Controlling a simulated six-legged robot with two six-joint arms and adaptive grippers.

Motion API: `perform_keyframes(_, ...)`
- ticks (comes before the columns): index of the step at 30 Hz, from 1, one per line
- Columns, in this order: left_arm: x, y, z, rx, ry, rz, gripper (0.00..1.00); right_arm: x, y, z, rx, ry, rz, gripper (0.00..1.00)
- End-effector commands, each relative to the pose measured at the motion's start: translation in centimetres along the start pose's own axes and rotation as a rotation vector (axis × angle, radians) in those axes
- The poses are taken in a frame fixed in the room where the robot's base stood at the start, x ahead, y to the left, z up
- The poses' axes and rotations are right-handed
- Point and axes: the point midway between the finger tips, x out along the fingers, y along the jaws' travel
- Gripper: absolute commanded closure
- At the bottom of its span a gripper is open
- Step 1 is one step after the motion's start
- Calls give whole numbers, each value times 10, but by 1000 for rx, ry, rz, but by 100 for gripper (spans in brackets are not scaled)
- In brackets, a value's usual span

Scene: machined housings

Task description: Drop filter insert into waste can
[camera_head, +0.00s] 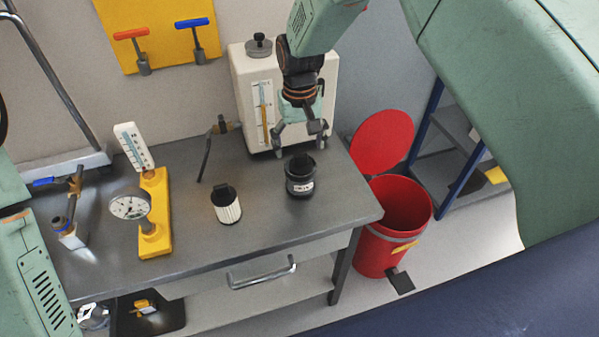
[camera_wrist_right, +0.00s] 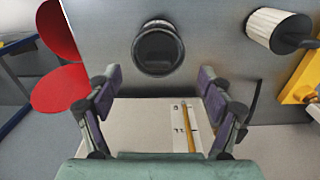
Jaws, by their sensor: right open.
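The filter insert (camera_head: 227,205), a white pleated cylinder with a black cap, stands on the grey bench; it also shows in the wrist view at upper right (camera_wrist_right: 273,27). The red waste can (camera_head: 374,250) stands on the floor at the bench's right end, its round lid (camera_head: 381,142) raised open. My right gripper (camera_head: 300,138) is open and empty above the bench, behind and above a black cup (camera_head: 299,183). In the wrist view the open fingers (camera_wrist_right: 160,78) point toward that cup (camera_wrist_right: 158,50), apart from it. My left gripper is out of view.
A white tank (camera_head: 258,100) with a gauge stands behind my right gripper. A yellow stand (camera_head: 154,215) with a dial is left of the insert. A valve with a blue handle (camera_head: 70,210) lies farther left. A blue-framed shelf (camera_head: 428,115) is beyond the can.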

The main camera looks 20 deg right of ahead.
Motion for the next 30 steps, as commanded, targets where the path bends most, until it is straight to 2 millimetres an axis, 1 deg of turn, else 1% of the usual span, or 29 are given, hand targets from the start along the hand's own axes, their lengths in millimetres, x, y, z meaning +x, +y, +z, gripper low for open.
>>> perform_keyframes(3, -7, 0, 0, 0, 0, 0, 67, 18, 1, 4, 1, -5, 0, 20)
perform_keyframes(6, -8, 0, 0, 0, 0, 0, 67, 31, 1, 2, 1, -1, 0, 20)
perform_keyframes(9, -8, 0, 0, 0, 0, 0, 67, 40, 1, 1, 1, -1, 0, 20)
perform_keyframes(17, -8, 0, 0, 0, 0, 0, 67, 42, 1, -1, 1, 1, 0, 20)
perform_keyframes(30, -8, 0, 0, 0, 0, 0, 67, 42, 1, -1, 0, 0, 0, 56)
